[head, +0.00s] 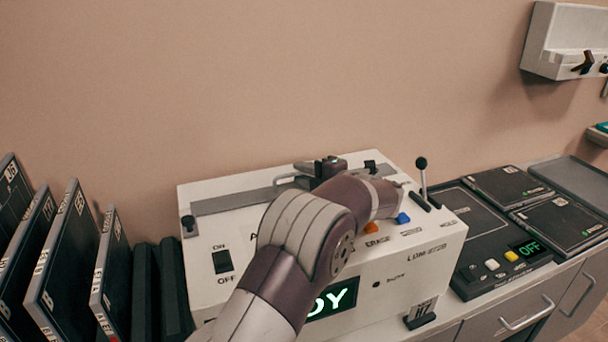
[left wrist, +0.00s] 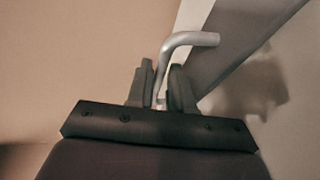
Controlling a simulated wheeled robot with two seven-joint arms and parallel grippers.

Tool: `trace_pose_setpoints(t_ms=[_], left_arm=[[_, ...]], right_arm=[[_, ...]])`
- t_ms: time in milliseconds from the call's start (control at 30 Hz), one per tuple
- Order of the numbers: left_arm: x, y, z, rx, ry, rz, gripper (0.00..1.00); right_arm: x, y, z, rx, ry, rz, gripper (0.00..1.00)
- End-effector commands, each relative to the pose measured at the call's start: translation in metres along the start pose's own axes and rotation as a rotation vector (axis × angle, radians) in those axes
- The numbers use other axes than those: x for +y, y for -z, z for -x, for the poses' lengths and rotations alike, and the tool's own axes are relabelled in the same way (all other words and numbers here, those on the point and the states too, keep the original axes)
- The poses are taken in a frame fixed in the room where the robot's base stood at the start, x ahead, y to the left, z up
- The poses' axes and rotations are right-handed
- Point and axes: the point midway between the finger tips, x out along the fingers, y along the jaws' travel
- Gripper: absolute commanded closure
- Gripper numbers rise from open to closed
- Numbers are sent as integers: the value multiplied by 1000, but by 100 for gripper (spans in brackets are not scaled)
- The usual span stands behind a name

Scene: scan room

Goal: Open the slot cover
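The slot cover (head: 236,202) is a long grey strip lying along the top of the white machine (head: 205,261). Its bent metal handle (head: 288,179) stands up from it. My left gripper (head: 322,168) is over the machine's top at the handle, partly hidden by my own arm. In the left wrist view the two dark fingers of the left gripper (left wrist: 161,86) are close together with the handle (left wrist: 190,39) between them; they look closed on it. The slot cover (left wrist: 235,45) also shows there as a grey band. My right gripper is not in view.
Dark panels (head: 62,250) stand upright at the left. The machine carries an on/off switch (head: 222,262), coloured buttons and a lever (head: 421,170). A dark charging-like unit (head: 500,265) with an OFF display is at the right. A white wall unit (head: 565,40) hangs at top right.

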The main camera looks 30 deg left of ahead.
Motion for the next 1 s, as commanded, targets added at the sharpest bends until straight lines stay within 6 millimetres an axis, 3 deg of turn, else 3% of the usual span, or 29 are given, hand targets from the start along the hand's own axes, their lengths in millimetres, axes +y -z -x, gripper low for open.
trace_pose_setpoints(t_ms=[333,400,567,800,1000], left_arm=[[0,0,-8,-2,-1,-1,79],[0,0,-8,-2,-1,-1,100],[0,0,-8,-2,-1,-1,100],[8,-11,-34,0,0,-1,100],[6,-13,-39,-2,0,-2,100]], right_arm=[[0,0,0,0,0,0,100],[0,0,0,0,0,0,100],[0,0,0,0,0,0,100],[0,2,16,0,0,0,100],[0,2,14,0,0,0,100]])
